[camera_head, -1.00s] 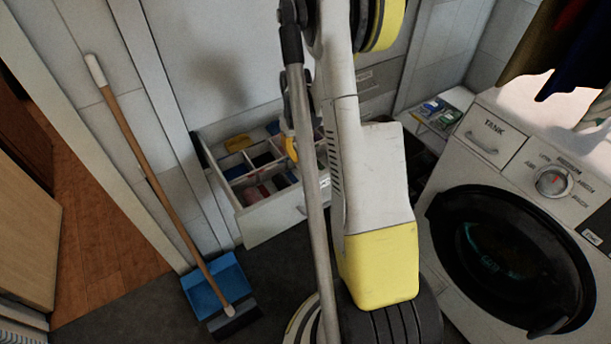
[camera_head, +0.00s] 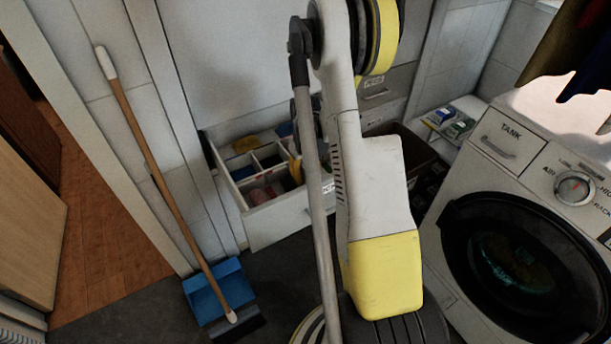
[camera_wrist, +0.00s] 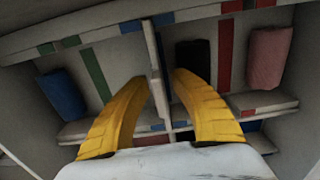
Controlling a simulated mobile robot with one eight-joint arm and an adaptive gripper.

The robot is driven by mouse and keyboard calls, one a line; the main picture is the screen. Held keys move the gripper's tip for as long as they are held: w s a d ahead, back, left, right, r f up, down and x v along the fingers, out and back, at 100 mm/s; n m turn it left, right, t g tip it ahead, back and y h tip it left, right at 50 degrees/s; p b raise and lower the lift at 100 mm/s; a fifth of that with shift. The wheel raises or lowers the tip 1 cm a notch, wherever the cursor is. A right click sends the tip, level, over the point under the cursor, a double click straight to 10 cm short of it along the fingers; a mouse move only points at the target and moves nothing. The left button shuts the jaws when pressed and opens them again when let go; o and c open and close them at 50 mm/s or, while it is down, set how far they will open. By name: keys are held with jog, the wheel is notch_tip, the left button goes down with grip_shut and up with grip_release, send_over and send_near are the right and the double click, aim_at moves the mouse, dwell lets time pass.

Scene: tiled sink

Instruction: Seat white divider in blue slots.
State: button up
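A thin white divider (camera_wrist: 156,80) stands in the wrist view between the two yellow fingers of my gripper (camera_wrist: 162,76). The fingers straddle it, and a small gap shows at the right finger, so they look open around it. Blue marks (camera_wrist: 163,19) sit on the far white drawer wall near the divider's far end. Another blue mark (camera_wrist: 157,127) lies by its near end. Whether the divider sits fully in slots cannot be seen. In the head view my gripper (camera_head: 295,168) is partly hidden behind my arm, over the open drawer (camera_head: 283,222).
Other compartments hold a blue roll (camera_wrist: 62,95), a dark item (camera_wrist: 193,60) and a pink roll (camera_wrist: 268,58). Green and red marks line the drawer walls. A washing machine (camera_head: 465,190) stands right; a broom (camera_head: 150,160) and blue dustpan (camera_head: 217,290) stand left.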

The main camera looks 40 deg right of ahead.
jog(key=shift+r, duration=0.1)
notch_tip(320, 180, up, 12)
jog(key=p, duration=0.5)
jog(key=shift+w+a+r, duration=0.1)
jog(key=shift+a+r, duration=0.1)
jog(key=shift+r, duration=0.25)
jog(key=s+a+r+n+t, duration=0.1)
jog(key=s+a+r+t, duration=0.15)
jog(key=a+r, duration=0.75)
jog(key=s+a+r+n+t, duration=0.1)
jog(key=s+a+r+t, duration=0.15)
jog(key=a+r, duration=0.7)
jog(key=s+a+t, duration=0.2)
jog(key=s+a, duration=0.5)
jog(key=a, duration=0.2)
jog(key=shift+a+f+n, duration=0.2)
jog(key=shift+f+n, duration=0.05)
jog(key=shift+n, duration=0.05)
